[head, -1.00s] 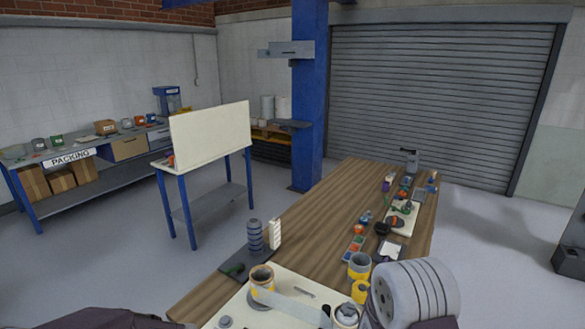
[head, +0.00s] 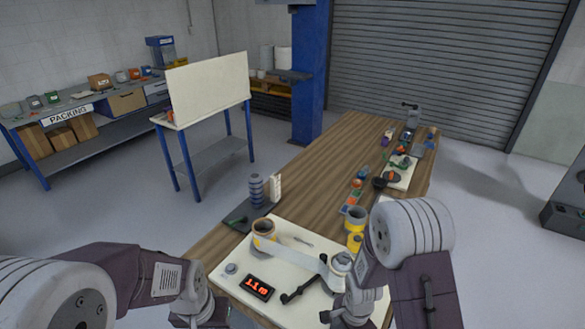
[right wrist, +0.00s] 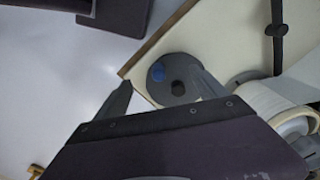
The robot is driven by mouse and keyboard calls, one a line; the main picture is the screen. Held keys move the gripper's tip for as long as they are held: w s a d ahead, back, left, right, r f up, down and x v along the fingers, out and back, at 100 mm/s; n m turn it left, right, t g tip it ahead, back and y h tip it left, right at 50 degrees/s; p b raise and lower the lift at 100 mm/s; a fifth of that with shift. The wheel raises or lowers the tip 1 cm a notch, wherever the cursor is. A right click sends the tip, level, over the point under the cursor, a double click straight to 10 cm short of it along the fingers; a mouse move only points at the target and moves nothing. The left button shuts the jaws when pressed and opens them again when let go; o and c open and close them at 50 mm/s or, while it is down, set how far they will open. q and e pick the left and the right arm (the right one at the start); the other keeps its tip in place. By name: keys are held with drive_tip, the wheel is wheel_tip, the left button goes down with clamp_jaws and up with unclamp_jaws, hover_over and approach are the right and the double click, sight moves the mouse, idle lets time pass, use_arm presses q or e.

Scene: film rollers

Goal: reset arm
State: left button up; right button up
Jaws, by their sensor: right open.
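My right arm comes in at the right of the head view, and its wrist hangs over the front of the white board (head: 225,281). In the right wrist view my right gripper (right wrist: 165,95) is open and empty. A grey disc (right wrist: 158,92) with a blue spot and a dark knob shows between and beyond its fingers. My left arm (head: 135,280) comes in at the lower left of the head view, with its wrist at the bottom edge. Its fingers are not visible. A pale film strip (head: 295,255) runs between a yellow-brown roll (head: 263,232) and a grey roller (head: 341,262).
A red-lit display (head: 258,287) and a black crank (head: 303,288) sit on the board. A stack of grey discs (head: 256,190) stands at the left edge. The wooden table (head: 315,175) has clear room in its middle.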

wheel_tip(320, 180, up, 3)
drive_tip(key=shift+f+p, duration=0.1)
drive_tip(key=shift+p, duration=0.9)
drive_tip(key=shift+w+b, duration=0.35)
drive_tip(key=w+d+r+n+t+b, duration=0.1)
drive_tip(key=w+d+r+t+b, duration=0.15)
drive_tip(key=r, duration=0.55)
drive_tip(key=s+r+n+g, duration=0.1)
drive_tip(key=s+n, duration=0.6)
drive_tip(key=n, duration=0.4)
drive_tip(key=shift+s+r+b, duration=0.3)
drive_tip(key=shift+r+b, duration=0.05)
